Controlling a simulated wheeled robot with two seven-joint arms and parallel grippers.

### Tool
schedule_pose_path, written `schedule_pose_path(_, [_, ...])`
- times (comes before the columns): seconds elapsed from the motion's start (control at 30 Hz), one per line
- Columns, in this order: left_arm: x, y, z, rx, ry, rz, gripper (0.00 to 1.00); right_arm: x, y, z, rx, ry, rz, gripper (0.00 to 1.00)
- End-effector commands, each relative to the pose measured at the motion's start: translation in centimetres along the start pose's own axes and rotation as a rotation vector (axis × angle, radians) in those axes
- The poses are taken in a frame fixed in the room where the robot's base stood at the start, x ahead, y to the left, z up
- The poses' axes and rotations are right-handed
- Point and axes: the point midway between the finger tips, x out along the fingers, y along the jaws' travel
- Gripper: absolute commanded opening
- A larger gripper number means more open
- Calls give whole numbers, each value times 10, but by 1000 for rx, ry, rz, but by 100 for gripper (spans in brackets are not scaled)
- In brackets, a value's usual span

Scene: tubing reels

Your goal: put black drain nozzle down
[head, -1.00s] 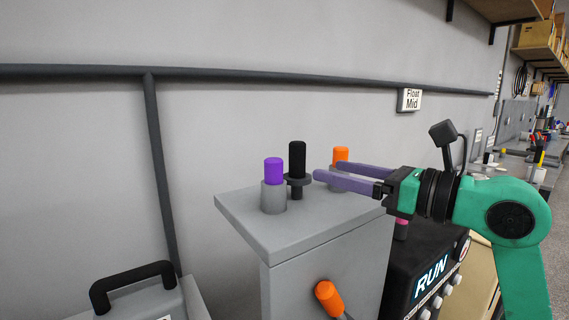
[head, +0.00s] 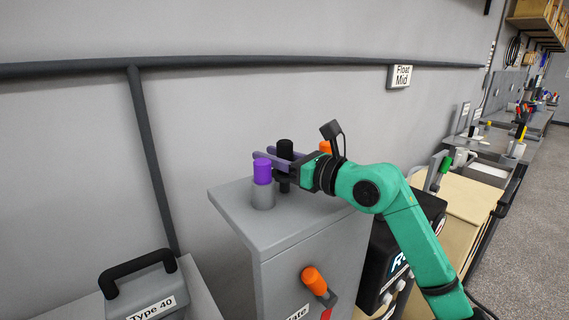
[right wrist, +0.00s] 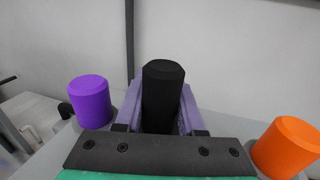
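The black drain nozzle (head: 285,147) stands upright on the grey cabinet top (head: 238,208), between a purple-capped piece and an orange-capped piece. My right gripper (head: 274,157) reaches in from the right, its purple fingers on either side of the nozzle. In the right wrist view the nozzle (right wrist: 163,92) rises between the two fingers, close to both. Whether they press on it cannot be told. Its lower part is hidden by the gripper. My left gripper is not in view.
The purple cap (head: 262,171) on its grey holder stands just in front of the fingers. The orange cap (head: 325,147) is behind the gripper; it also shows in the right wrist view (right wrist: 287,147). An orange-handled lever (head: 314,279) is on the cabinet front. A wall pipe (head: 200,68) runs behind.

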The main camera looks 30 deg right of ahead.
Motion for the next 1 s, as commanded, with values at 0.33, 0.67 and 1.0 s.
schedule_pose_path(0.33, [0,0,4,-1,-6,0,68,0,0,1,0,0,0,0])
schedule_pose_path(0.67, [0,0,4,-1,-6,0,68,-1,0,39,-4,-5,-1,0])
schedule_pose_path(1.0, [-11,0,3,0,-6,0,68,-2,0,124,-2,-6,-2,0])
